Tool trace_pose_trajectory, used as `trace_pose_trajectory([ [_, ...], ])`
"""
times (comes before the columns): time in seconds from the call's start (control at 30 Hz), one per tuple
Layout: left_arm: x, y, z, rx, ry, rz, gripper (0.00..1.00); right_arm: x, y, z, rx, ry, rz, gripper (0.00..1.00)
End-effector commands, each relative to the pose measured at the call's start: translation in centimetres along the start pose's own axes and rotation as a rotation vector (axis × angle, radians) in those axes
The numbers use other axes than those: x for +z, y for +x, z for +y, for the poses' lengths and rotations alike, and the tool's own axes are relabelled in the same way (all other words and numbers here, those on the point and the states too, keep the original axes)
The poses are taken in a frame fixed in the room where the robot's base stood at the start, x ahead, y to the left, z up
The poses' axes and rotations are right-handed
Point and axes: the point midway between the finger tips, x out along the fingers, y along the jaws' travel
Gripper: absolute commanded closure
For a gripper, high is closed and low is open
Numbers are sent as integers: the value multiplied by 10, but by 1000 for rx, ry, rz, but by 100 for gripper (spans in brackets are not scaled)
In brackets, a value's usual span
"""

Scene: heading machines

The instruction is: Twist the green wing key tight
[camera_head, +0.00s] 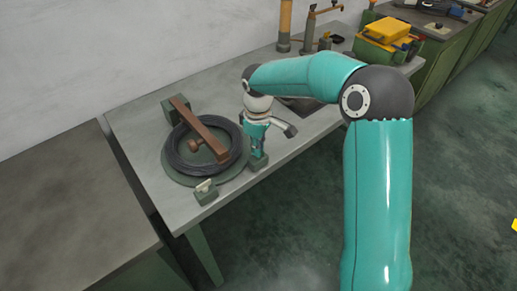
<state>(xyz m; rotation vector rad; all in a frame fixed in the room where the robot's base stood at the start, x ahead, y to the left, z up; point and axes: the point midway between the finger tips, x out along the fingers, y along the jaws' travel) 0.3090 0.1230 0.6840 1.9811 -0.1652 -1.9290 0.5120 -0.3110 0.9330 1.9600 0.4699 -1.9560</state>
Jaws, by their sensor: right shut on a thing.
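My right arm comes in from the right over the grey bench. Its teal gripper (257,150) points down and is shut at the top of a small dark green block (258,163) near the bench's front edge. The green wing key sits between the fingers on this block and is mostly hidden by them, so its angle cannot be told. A second small green block (206,192) with a pale wing-shaped top stands at the front left, apart from the gripper. My left gripper is not in view.
A coil of black cable (178,160) lies on a round green base left of the gripper, with a brown bar (204,131) across it. Yellow boxes (387,34) and an upright brown cylinder (284,22) stand farther back. The bench's front left corner is clear.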

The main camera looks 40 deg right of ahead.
Motion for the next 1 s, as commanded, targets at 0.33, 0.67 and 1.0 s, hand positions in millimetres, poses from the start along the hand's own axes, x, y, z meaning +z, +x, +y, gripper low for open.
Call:
trace_pose_trajectory([
  [0.33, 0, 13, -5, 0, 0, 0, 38, 0, 5, -2, -5, 329, -6, 100],
  [0.67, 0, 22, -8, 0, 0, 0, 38, 0, 6, -3, -5, 640, -8, 100],
  [1.0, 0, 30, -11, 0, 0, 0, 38, 0, 5, -2, -3, 964, -9, 100],
])
